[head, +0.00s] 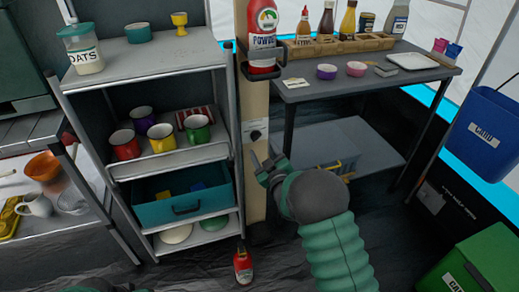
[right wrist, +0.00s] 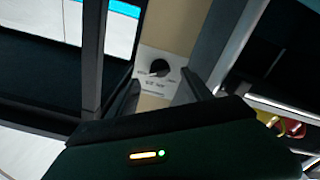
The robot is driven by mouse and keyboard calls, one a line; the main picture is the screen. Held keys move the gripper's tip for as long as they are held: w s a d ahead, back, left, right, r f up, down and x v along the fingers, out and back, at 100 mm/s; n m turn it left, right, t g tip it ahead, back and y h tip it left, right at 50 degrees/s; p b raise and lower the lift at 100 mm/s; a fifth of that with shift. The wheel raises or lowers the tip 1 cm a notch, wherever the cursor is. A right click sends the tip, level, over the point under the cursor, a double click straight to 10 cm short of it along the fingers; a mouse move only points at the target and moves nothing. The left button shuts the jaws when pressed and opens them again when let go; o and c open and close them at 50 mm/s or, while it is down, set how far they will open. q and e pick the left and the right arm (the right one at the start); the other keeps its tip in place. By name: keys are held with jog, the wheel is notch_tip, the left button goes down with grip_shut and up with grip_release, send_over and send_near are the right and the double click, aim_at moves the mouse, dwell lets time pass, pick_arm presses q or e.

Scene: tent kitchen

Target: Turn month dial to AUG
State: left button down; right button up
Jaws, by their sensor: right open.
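The month dial (head: 255,134) is a small black knob on a white plate, fixed to the beige post between the cart and the table. In the right wrist view the black knob (right wrist: 159,68) sits on its plate with small print around it, too small to read, so I cannot tell which month it points to. My right gripper (head: 264,158) is open, just below and in front of the dial. In the right wrist view its fingers (right wrist: 156,91) stand apart on both sides of the plate, with nothing between them. My left gripper is out of view.
A grey shelf cart (head: 150,160) with cups and a teal drawer (head: 183,195) stands left of the post. A red fire extinguisher (head: 262,35) hangs above the dial. A table (head: 420,72) with bottles is at right. A red bottle (head: 242,265) stands on the floor.

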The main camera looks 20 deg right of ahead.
aim_at(256, 137)
jog(key=shift+w+b, duration=0.45)
jog(key=shift+w, duration=1.55)
grip_shut()
